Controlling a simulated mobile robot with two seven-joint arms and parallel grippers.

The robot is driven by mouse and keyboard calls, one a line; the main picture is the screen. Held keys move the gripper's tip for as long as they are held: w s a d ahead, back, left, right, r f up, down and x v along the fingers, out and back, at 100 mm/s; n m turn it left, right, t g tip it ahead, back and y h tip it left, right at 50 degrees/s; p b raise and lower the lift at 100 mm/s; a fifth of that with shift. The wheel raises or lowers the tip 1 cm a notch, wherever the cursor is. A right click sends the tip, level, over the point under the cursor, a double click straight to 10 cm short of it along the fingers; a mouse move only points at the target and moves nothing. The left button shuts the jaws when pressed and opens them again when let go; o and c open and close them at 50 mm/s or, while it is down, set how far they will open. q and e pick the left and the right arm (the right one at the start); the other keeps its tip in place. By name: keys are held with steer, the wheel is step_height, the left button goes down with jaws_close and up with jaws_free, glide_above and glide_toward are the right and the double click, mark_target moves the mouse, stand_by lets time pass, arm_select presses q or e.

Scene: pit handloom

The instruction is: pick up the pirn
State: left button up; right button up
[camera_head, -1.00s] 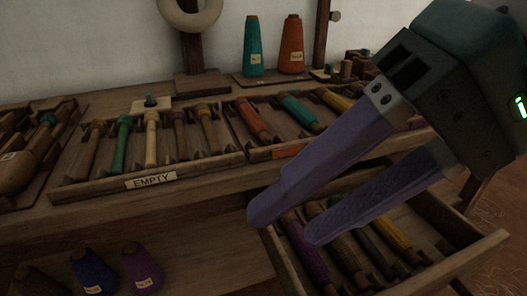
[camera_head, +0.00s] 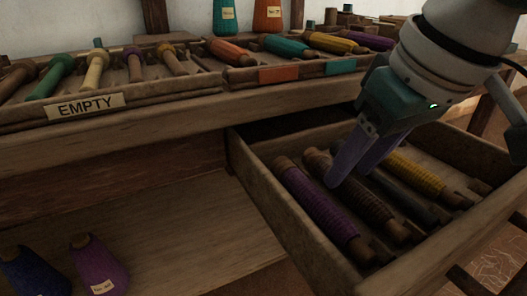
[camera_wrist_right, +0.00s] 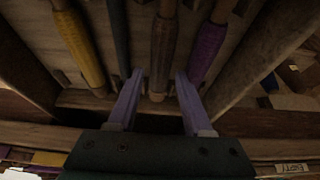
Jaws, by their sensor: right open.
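The open drawer (camera_head: 240,170) holds a row of pirns: purple (camera_head: 315,205), dark brown (camera_head: 372,212), dark grey (camera_head: 405,197) and yellow (camera_head: 418,175). My right gripper (camera_head: 352,165) is open, its fingers pointing down over the brown pirn's far part. In the right wrist view its fingertips (camera_wrist_right: 158,78) lie either side of the brown pirn (camera_wrist_right: 163,45), with the purple pirn (camera_wrist_right: 208,45) to the right and the dark grey (camera_wrist_right: 118,30) and yellow (camera_wrist_right: 80,45) ones to the left. I cannot tell whether the fingers touch anything. My left gripper is not in view.
Above the drawer, a tray labelled EMPTY (camera_head: 92,106) holds several pirns, with a tray of coloured pirns (camera_head: 290,73) beside it. Teal (camera_head: 226,18) and orange (camera_head: 267,16) cones stand behind. Blue (camera_head: 35,272) and purple (camera_head: 98,265) cones stand on the lower shelf.

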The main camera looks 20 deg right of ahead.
steer(key=shift+x, duration=1.2)
jaws_close()
